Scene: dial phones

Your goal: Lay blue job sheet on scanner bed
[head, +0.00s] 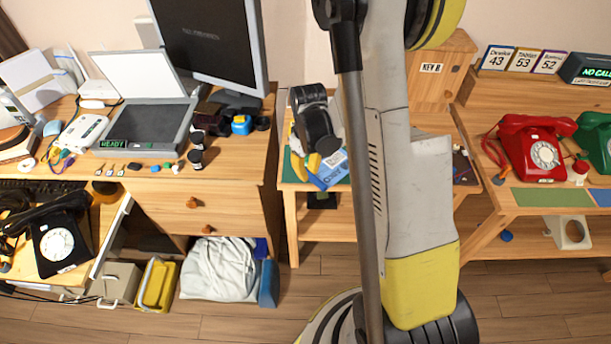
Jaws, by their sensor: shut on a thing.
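The scanner (150,128) stands on the left desk with its white lid raised. Its grey bed is bare, and a green READY display shows on its front edge. My gripper (316,150) is over the small middle table, to the right of the scanner and apart from it. It is shut on the blue job sheet (325,181), a blue piece with a pale printed part below the fingers. The gripper and arm hide part of the sheet. I cannot tell whether the sheet touches the table.
A monitor (212,40) stands behind and right of the scanner. Small jars (196,158) and a blue tape dispenser (240,125) sit near the desk's right side. A black dial phone (60,243) is lower left; a red one (532,150) is right. A gap separates desk and middle table.

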